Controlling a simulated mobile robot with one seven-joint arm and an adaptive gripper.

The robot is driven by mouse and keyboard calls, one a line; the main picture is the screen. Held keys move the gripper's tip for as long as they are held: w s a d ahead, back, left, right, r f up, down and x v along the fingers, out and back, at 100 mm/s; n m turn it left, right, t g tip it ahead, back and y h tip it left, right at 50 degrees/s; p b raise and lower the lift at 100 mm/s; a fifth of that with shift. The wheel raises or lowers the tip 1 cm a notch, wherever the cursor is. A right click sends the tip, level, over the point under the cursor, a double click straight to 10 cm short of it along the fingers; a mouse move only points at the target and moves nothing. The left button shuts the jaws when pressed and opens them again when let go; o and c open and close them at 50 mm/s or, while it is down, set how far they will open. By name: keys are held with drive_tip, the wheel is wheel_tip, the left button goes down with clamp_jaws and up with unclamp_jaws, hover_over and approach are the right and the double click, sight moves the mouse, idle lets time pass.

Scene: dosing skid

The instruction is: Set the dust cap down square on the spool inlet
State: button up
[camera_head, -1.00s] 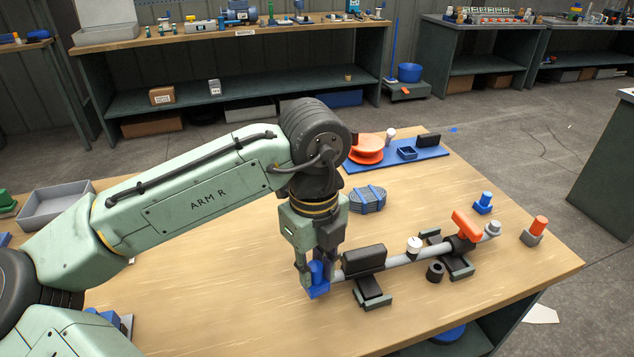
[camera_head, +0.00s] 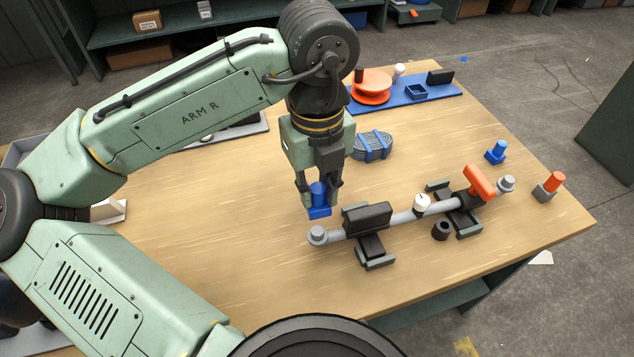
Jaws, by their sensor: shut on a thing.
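A blue dust cap (camera_head: 319,211), with a square base and a round knob, is held between the fingers of my gripper (camera_head: 319,192). My gripper is shut on the knob and points down. The grey pipe spool (camera_head: 400,218) lies along the table on two dark clamp supports. Its left end has a round grey stub (camera_head: 317,234), bare and in full view. The cap shows just above this stub in the picture, apart from it; its exact height is hard to tell. The spool's right end has a similar grey stub (camera_head: 506,183). The cap looks level.
An orange handle (camera_head: 480,182) and a white gauge (camera_head: 421,203) stand on the spool. A black ring (camera_head: 441,230), a second blue cap (camera_head: 496,151) and an orange-topped grey block (camera_head: 548,186) stand nearby. A coiled hose (camera_head: 372,147) lies behind. The front-left tabletop is clear.

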sight(317, 187)
drive_tip(key=shift+f+b, duration=1.7)
drive_tip(key=shift+f, duration=1.1)
drive_tip(key=shift+p, duration=0.55)
drive_tip(key=shift+f+b, duration=1)
drive_tip(key=shift+f, duration=0.55)
drive_tip(key=o, duration=1)
wheel_tip(317, 187, up, 12)
drive_tip(key=shift+r, duration=0.1)
